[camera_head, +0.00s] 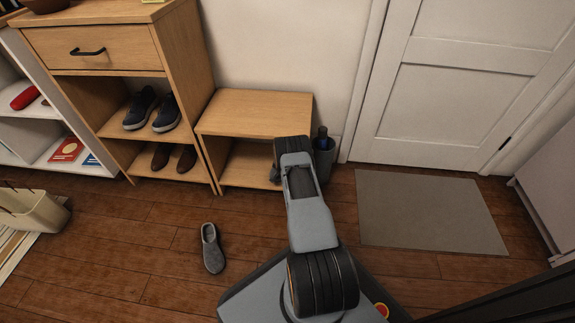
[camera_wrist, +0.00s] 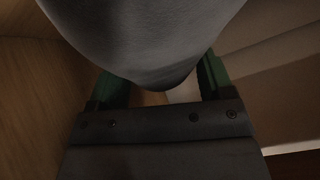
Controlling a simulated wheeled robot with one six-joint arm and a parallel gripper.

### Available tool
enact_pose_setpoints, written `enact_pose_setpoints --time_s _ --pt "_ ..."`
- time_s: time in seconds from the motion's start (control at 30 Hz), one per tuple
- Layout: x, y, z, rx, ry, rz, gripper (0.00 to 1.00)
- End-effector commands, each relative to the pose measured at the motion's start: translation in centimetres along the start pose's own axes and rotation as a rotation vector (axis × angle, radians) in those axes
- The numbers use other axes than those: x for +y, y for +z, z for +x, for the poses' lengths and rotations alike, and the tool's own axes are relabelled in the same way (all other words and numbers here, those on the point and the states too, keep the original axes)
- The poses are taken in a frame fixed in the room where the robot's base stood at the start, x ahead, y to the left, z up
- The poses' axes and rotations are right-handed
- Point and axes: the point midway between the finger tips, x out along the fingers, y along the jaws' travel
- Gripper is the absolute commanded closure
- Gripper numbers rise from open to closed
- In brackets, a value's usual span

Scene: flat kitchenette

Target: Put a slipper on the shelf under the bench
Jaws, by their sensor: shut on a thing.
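One grey slipper (camera_head: 212,248) lies on the wooden floor in front of the bench. The low wooden bench (camera_head: 254,106) has an open shelf (camera_head: 245,165) beneath its top. In the head view my arm reaches to the bench's right front, and it hides my fingers and what they hold. In the wrist view my gripper (camera_wrist: 160,92) is shut on a grey slipper (camera_wrist: 150,35), which fills the top of the picture between the green fingers. Wooden surfaces are close around it. I cannot tell whether the held slipper touches the shelf.
A taller shoe cabinet (camera_head: 117,92) with dark sneakers (camera_head: 153,111) and brown shoes (camera_head: 173,158) stands left of the bench. A grey mat (camera_head: 428,211) lies before the white door (camera_head: 462,85). Floor in front is mostly clear.

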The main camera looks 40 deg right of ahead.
Motion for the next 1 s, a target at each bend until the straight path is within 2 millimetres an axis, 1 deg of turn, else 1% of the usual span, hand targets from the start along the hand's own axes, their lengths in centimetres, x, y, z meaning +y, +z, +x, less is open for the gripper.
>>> enact_pose_setpoints --time_s 0.03,0.1,0.47,0.5,0.7,0.77,1.0 --pt "0.28 0.85 0.89 0.001 -0.001 0.0 0.54" --pt "0.38 1.15 1.19 0.002 -0.001 0.0 0.54" --pt "0.38 1.13 1.17 0.002 -0.001 0.0 0.54" --pt "0.38 1.14 1.19 0.002 -0.001 0.0 0.24" --pt "0.39 1.14 1.18 0.002 -0.001 0.0 0.05" --pt "0.39 1.15 1.18 0.002 -0.001 0.0 0.0" --pt "0.36 1.07 1.11 0.002 -0.001 0.0 0.0"
